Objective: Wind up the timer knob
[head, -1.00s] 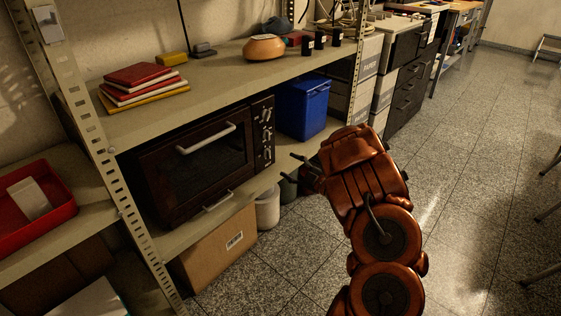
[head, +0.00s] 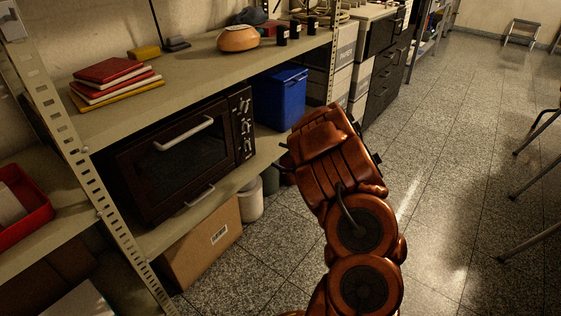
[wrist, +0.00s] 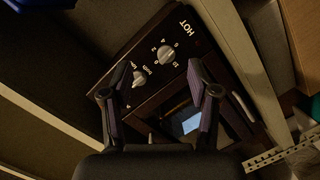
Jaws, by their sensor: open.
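The dark toaster oven (head: 180,160) stands on the middle shelf, with its control panel (head: 243,128) at the right end facing the aisle. Several pale knobs (head: 244,103) run down that panel. In the wrist view, one silver knob (wrist: 167,56) has numbers around it under the word HOT, and a second knob (wrist: 139,78) is by the left finger. I cannot read which is the timer. My gripper (wrist: 159,80) is open and empty, its fingers in front of the panel with the oven door on the right. In the head view my wrist mostly hides the fingers.
A metal shelf post (head: 85,170) stands left of the oven. A blue bin (head: 280,98) is right of it. A cardboard box (head: 203,242) and a white tub (head: 250,200) are below. Books (head: 110,75) lie on the shelf above.

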